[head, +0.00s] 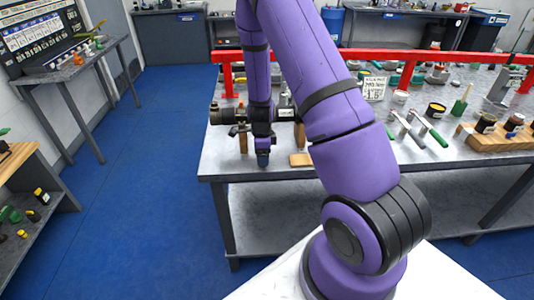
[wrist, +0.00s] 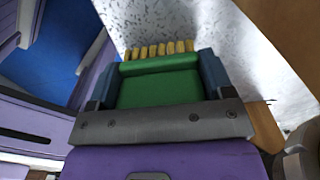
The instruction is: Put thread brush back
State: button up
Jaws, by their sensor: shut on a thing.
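My gripper (head: 262,156) hangs low at the left front part of the grey workbench (head: 225,163), its fingers pointing down. In the wrist view my gripper (wrist: 160,68) is shut on the thread brush (wrist: 158,90). The brush has a green body and a row of yellow-brown bristles on its far edge, and the dark blue fingers clasp it on both sides. The speckled bench surface shows beyond the bristles; I cannot tell whether they touch it. In the head view the brush is hidden or too small to make out.
A dark cylindrical part (head: 228,116) lies across wooden supports just behind my gripper. A small wooden block (head: 301,160) is to its right. A red rail (head: 340,55) spans the bench. Green-handled tools (head: 437,136), a black pot (head: 435,110) and a wooden holder (head: 470,136) stand farther right.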

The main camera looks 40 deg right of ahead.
jog(key=shift+a+f, duration=0.1)
jog(key=shift+f, duration=0.4)
jog(key=shift+f, duration=0.1)
jog(key=o, duration=1)
jog(key=shift+c, duration=0.2)
